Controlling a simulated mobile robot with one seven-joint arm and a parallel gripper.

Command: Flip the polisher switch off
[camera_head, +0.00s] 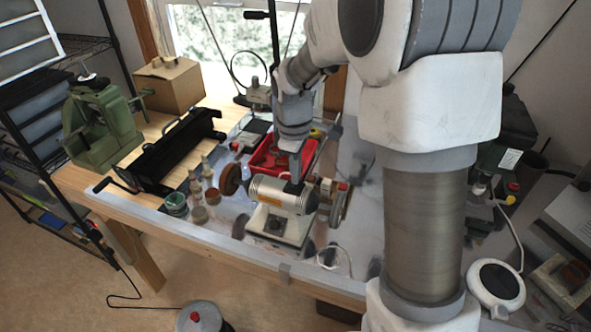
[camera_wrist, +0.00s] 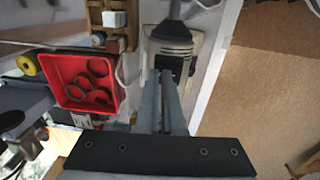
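A red tray (camera_head: 268,152) lies behind the polisher; in the wrist view the red tray (camera_wrist: 82,99) holds several rings. Small jars (camera_head: 200,213) stand left of the polisher. A black metal bender (camera_head: 168,152) and green vise (camera_head: 100,122) stand farther left. A pale cable (camera_head: 335,251) lies right.

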